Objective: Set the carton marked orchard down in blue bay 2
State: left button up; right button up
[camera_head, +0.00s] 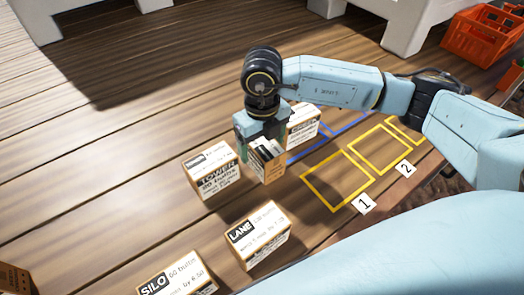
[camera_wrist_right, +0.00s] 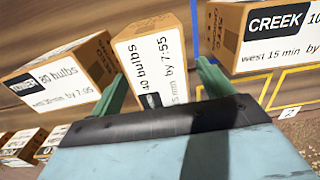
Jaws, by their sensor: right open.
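My right gripper (camera_head: 263,140) is open, with its fingers down on either side of a carton (camera_head: 268,166). In the right wrist view this carton (camera_wrist_right: 155,52) shows "40 bulbs" and "by 7:55". Its name is covered, so I cannot tell whether it is the orchard carton. No readable label says orchard. Blue bay outlines (camera_head: 318,144) lie behind and right of the gripper, partly hidden by my arm and the creek carton (camera_wrist_right: 275,35). No blue bay number shows. My left gripper is not in view.
The tower carton (camera_head: 212,170) stands close left of the gripper. The lane (camera_head: 259,236) and silo (camera_head: 178,277) cartons stand nearer. Yellow bays marked 1 (camera_head: 338,182) and 2 (camera_head: 376,150) look empty. Orange crates (camera_head: 480,35) are at the far right.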

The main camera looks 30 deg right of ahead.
jog(key=shift+r, duration=0.1)
jog(key=c, duration=1.5)
